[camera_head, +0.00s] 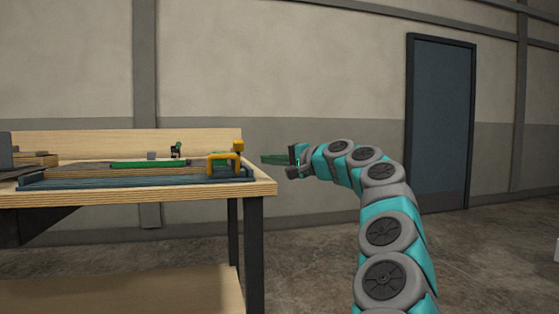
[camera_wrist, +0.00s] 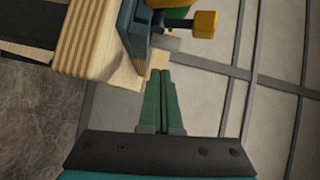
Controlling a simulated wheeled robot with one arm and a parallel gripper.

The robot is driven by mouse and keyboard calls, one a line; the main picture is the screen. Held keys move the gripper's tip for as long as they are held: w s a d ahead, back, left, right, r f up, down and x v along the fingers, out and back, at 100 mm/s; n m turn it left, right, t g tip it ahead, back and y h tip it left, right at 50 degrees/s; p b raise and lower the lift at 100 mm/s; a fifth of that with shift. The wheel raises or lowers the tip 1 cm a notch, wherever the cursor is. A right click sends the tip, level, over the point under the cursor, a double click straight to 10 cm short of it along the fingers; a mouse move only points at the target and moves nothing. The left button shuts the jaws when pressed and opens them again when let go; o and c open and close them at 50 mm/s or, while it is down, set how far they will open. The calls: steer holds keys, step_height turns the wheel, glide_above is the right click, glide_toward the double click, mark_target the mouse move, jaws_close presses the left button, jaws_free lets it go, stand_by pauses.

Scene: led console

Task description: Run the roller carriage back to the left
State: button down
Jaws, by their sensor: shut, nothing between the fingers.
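A yellow bracket-like piece (camera_head: 222,162), which looks like the roller carriage, stands at the right end of a long blue-grey tray (camera_head: 75,182) on the workbench. A yellow-orange knob (camera_head: 238,146) tops it; a yellow block also shows at the top of the wrist view (camera_wrist: 205,24). A green bar (camera_head: 150,164) lies left of the bracket. My gripper (camera_head: 263,159) is right of the bracket, beyond the bench's right edge, apart from it and pointing left. Its green fingers (camera_wrist: 158,74) are together and empty. The rollers cannot be made out.
The wooden bench top (camera_head: 262,188) ends just left of and below my gripper. A wooden back board (camera_head: 110,142) runs behind the tray. A small dark post with a green top (camera_head: 178,150) stands behind the green bar. Open floor lies right of the bench.

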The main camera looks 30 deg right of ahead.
mark_target(250, 169)
steer(key=shift+x, duration=0.9)
steer(key=shift+w+a, duration=0.2)
steer(key=shift+w, duration=0.1)
steer(key=shift+s+a+f+b, duration=0.15)
steer(key=shift+a+b, duration=0.1)
steer(key=shift+a, duration=0.7)
steer(key=shift+s+a+f+b, duration=0.1)
steer(key=shift+a+f+b, duration=0.1)
steer(key=shift+a, duration=0.7)
steer(key=shift+w+a, duration=0.1)
